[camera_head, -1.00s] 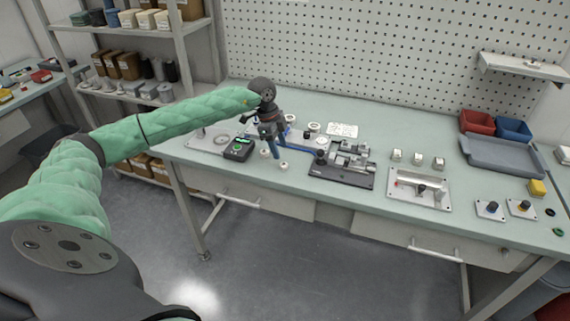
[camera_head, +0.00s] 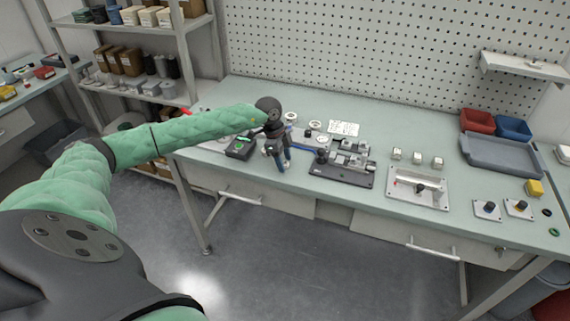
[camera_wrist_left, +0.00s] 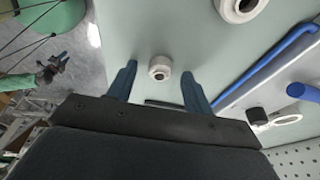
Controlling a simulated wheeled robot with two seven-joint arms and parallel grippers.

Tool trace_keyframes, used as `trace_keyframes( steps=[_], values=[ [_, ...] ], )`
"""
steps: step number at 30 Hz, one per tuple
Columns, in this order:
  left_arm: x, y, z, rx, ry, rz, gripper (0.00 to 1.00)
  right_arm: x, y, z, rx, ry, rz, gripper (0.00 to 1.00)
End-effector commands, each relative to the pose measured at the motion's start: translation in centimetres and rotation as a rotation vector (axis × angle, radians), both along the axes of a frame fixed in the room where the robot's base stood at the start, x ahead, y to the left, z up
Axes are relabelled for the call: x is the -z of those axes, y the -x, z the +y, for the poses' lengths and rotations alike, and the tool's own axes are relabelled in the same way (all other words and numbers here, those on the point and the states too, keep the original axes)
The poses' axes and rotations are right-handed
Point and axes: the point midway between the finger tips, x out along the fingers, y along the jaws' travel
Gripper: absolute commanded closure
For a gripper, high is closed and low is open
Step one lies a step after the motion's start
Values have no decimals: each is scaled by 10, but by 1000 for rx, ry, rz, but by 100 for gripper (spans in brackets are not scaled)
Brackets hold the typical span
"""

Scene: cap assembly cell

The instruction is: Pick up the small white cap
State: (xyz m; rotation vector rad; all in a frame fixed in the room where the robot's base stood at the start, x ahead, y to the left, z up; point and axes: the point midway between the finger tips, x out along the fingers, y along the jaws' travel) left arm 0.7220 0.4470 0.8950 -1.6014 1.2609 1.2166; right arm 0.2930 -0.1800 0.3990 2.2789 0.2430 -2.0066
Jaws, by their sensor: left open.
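The small white cap (camera_wrist_left: 160,67) stands on the pale green bench in the left wrist view, round with a dark hole in its top. My left gripper (camera_wrist_left: 158,73) is open, with one blue finger on each side of the cap and a gap to both. How high the fingertips are above the bench is hard to tell. In the head view my left gripper (camera_head: 282,165) points down at the bench's front edge, and I cannot make out the cap there. At the left of the left wrist view, a small dark gripper on a green arm looks like my right gripper (camera_wrist_left: 54,68); its jaws are unclear.
A larger white ring part (camera_wrist_left: 240,8) and a blue bar (camera_wrist_left: 275,65) lie near the cap. A black device (camera_head: 240,148) stands left of my gripper, a dark fixture (camera_head: 342,176) right of it. A metal tray (camera_head: 418,188) is farther right.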

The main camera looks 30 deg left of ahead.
Motion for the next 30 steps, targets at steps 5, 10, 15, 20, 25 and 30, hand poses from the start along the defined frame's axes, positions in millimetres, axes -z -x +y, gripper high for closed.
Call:
trace_keyframes(
  steps=[5,10,15,20,25,30],
  values=[
    [0,0,0,0,0,0,55,0,0,0,0,0,0,64],
    [0,0,0,0,0,0,85,0,0,0,0,0,0,64],
    [0,0,0,0,0,0,88,0,-1,0,0,0,-1,64],
    [0,0,0,0,0,0,89,-1,-2,0,0,0,-2,64],
    [0,0,0,0,0,0,89,-1,-1,0,0,0,-1,64],
    [-3,0,0,0,0,0,89,1,0,0,0,1,6,64]
  ],
)
